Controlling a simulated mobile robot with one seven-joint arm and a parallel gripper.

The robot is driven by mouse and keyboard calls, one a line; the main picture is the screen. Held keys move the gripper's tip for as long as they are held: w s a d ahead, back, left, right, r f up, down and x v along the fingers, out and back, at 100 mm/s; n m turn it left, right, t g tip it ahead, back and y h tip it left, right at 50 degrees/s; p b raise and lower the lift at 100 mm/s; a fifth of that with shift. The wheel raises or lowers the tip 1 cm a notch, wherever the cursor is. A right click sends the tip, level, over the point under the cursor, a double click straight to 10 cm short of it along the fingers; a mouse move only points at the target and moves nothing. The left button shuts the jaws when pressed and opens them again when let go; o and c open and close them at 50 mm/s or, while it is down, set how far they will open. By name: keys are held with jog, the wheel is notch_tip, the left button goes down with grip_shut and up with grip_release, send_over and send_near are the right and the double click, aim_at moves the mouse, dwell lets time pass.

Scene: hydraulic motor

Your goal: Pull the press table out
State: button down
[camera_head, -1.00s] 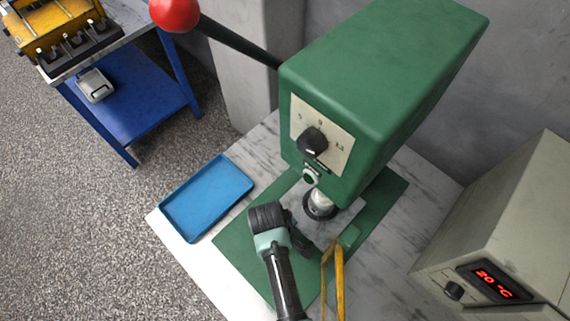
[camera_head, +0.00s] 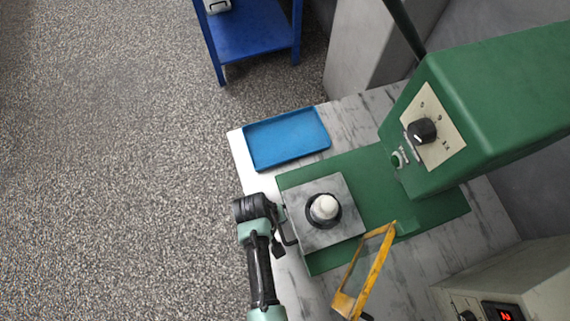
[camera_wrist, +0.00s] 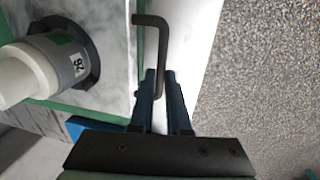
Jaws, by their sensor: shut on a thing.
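The press table (camera_head: 344,231) is a grey square plate on the green press base (camera_head: 370,166). It lies out in front of the green press head (camera_head: 480,110), near the front edge of the base. A white cylinder in a dark ring (camera_head: 323,207) stands upright on it. A black bent handle (camera_wrist: 162,45) sticks out from the plate's front side. My gripper (camera_wrist: 163,88) is shut on this handle in the wrist view. In the head view my gripper (camera_head: 278,218) is at the plate's left side, its fingertips partly hidden.
A yellow frame (camera_head: 366,270) stands at the base's right side, close to the plate. A grey box with a red display (camera_head: 505,312) is at lower right. Open floor lies left of the bench.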

jog(key=shift+a, duration=0.15)
jog(key=c, duration=0.9)
grip_release()
jog(key=r, duration=0.4)
jog(key=a+r, duration=0.1)
jog(key=r, duration=0.3)
jog(key=a+r, duration=0.1)
jog(key=r, duration=0.3)
jog(key=shift+s+r+b, duration=0.3)
jog(key=shift+s+r, duration=0.1)
